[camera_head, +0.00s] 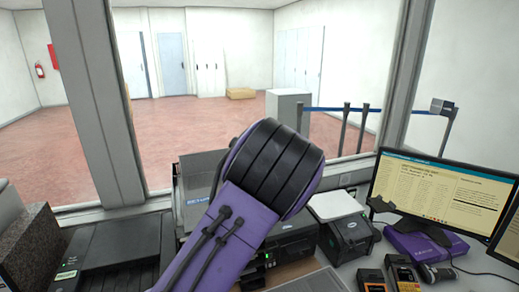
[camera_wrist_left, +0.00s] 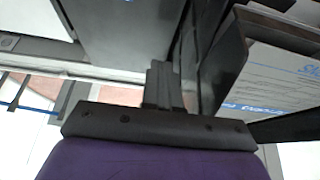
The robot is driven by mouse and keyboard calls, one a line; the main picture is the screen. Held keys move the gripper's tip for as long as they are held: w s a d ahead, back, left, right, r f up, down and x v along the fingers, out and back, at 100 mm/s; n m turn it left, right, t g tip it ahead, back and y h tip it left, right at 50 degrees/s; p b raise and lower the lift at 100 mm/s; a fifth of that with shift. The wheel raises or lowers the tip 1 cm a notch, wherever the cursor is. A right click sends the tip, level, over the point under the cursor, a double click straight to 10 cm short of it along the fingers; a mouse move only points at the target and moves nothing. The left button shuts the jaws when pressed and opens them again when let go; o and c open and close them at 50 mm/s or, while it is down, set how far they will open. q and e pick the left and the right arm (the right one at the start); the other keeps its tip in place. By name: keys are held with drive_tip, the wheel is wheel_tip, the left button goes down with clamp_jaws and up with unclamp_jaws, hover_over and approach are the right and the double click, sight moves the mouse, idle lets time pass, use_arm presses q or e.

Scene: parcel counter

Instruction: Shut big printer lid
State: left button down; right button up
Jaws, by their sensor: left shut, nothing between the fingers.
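The big printer (camera_head: 290,243) is a dark machine on the counter, partly hidden behind my purple left arm. A dark raised panel (camera_head: 196,178), which looks like its lid standing open, rises behind the arm; its exact angle is hard to tell. In the left wrist view my left gripper (camera_wrist_left: 161,70) is shut and empty, its fingers together. A dark panel edge (camera_wrist_left: 226,65) stands just right of the fingers, with a gap showing. I cannot tell which printer part it is. In the head view the gripper is hidden behind the arm. My right gripper is in neither view.
Another black machine (camera_head: 118,250) stands at the left. A small label printer (camera_head: 349,236), handheld terminals (camera_head: 402,272) and a monitor (camera_head: 441,197) are on the right. A window post (camera_head: 95,100) rises behind the counter. A sheet with blue print (camera_wrist_left: 270,80) shows in the wrist view.

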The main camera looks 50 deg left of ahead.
use_arm(q)
drive_tip(key=shift+r, duration=0.1)
drive_tip(key=s+d+r+p, duration=0.2)
drive_tip(key=s+d+r, duration=0.1)
drive_tip(key=d+r, duration=0.5)
drive_tip(key=shift+r, duration=0.7)
